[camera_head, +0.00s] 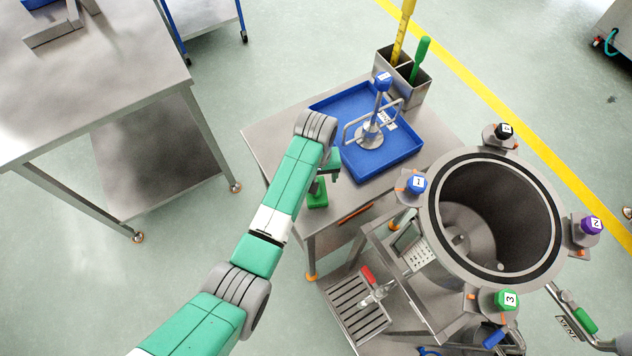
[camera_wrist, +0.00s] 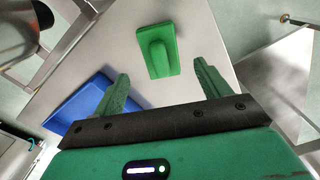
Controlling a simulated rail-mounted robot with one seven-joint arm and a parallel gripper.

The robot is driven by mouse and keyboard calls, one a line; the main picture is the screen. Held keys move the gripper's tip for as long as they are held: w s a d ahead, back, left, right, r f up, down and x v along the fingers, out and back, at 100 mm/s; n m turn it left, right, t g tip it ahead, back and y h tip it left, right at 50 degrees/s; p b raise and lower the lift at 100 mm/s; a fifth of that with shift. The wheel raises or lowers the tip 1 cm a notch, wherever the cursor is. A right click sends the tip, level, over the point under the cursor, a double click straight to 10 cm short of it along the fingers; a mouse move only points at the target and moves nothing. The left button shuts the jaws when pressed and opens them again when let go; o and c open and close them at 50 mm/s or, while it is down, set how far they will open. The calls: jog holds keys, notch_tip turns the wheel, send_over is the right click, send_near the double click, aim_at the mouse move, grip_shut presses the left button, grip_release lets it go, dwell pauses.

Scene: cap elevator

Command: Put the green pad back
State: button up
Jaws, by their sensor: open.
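The green pad (camera_wrist: 166,67) with a raised grip on top lies on the bare steel of the small table; in the head view (camera_head: 318,194) it is near the table's front edge, partly hidden by my arm. My gripper (camera_wrist: 161,78) is open, and nothing is between its fingers. In the wrist view the pad is ahead of the fingertips, roughly centred between them. In the head view my gripper (camera_head: 329,168) is just beside and above the pad, mostly hidden by my wrist; I cannot tell the exact gap.
A blue tray (camera_head: 405,153) with a blue-knobbed metal fixture (camera_head: 369,133) fills much of the table (camera_head: 262,135). A steel holder (camera_head: 413,91) with yellow and green handles stands behind. An open round vessel (camera_head: 432,215) with numbered knobs is at right. A larger steel table (camera_head: 120,60) is at left.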

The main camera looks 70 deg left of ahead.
notch_tip(320, 180, up, 6)
jog(key=shift+f+p, duration=0.1)
jog(key=shift+p, duration=0.2)
jog(key=w+d+r+m+t+y, duration=0.25)
jog(key=w+d+r+t, duration=0.3)
jog(key=w+r, duration=0.5)
jog(key=w+d+r+m+t+y, duration=0.2)
jog(key=w+d+r+m+t, duration=0.3)
jog(key=w+r, duration=0.6)
jog(key=d+r+m+t, duration=0.3)
jog(key=d+r+t, duration=0.2)
jog(key=d+r, duration=1)
jog(key=s+d+r+m+t+h, duration=0.2)
jog(key=s+d+r+t, duration=0.2)
jog(key=r, duration=0.7)
jog(key=s+d+r+m+t+h, duration=0.2)
jog(key=s+d+r+t, duration=0.3)
jog(key=s+d+r, duration=0.4)
notch_tip(320, 180, up, 2)
jog(key=shift+d+r+m, duration=0.25)
jog(key=shift+d+m, duration=0.1)
jog(key=shift+d, duration=0.5)
